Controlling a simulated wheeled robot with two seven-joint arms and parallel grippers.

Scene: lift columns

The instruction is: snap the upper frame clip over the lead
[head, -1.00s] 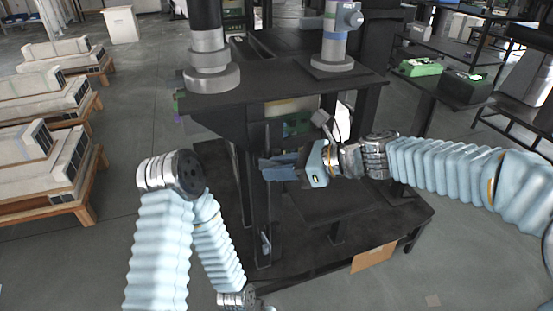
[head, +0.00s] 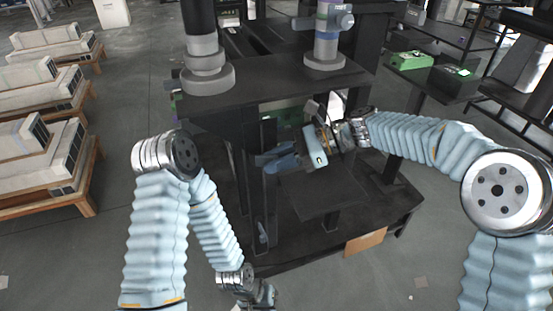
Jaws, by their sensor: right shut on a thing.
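My right gripper (head: 275,158) reaches in from the right, under the table's top plate, with its blue-grey fingers pointing left at the dark upright frame. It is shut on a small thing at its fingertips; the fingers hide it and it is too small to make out. I cannot tell the upper frame clip or the lead apart from the dark frame parts. A green board (head: 290,117) shows behind the gripper under the top plate.
The dark table (head: 270,85) bears two grey lift columns, a left one (head: 206,62) and a right one (head: 326,45). A lower shelf (head: 385,205) lies beneath. Pallets with pale boxes (head: 42,160) stand at left. A side bench with green (head: 410,60) and black (head: 455,82) cases stands at right.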

